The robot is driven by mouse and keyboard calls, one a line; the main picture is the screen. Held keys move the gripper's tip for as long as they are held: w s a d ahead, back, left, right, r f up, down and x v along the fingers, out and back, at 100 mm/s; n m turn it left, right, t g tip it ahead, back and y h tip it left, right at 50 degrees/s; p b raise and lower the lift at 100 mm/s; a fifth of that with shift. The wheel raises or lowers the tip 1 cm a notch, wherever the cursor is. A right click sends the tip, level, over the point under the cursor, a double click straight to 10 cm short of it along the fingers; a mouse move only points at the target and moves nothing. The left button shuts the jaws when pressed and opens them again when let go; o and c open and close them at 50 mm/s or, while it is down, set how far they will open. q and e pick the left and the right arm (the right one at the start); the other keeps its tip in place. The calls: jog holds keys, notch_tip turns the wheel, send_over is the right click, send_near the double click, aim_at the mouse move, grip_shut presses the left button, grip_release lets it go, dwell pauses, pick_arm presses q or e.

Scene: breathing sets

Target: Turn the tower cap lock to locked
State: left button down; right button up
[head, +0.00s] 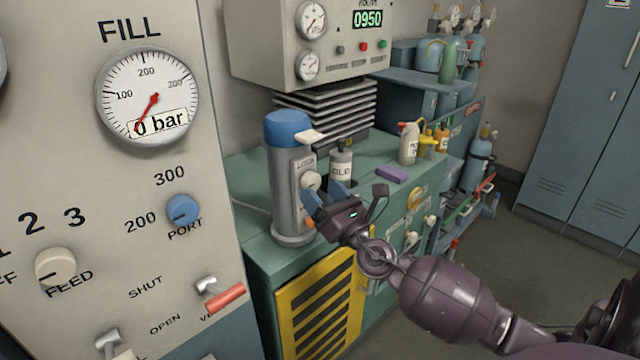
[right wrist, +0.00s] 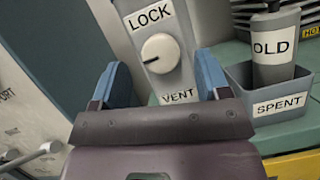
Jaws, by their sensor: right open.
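The tower (head: 283,190) is a grey upright cylinder with a blue cap (head: 287,127) on the green bench. A pale round lock knob (head: 311,181) sits on its front plate. In the right wrist view the lock knob (right wrist: 161,53) is white, with LOCK above it and VENT below. A short dark mark shows on its lower left; its exact setting is hard to tell. My right gripper (head: 325,194) is open, its blue fingers in front of the plate. In the right wrist view the fingers (right wrist: 162,78) stand apart below and either side of the knob, not closed on it. My left gripper is out of view.
A bottle marked OLD (right wrist: 275,45) stands in a grey SPENT bin (right wrist: 268,98) right of the tower. The fill panel (head: 110,210) rises close at the left.

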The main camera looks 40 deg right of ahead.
jog(key=shift+x, duration=1.2)
jog(key=c, duration=0.9)
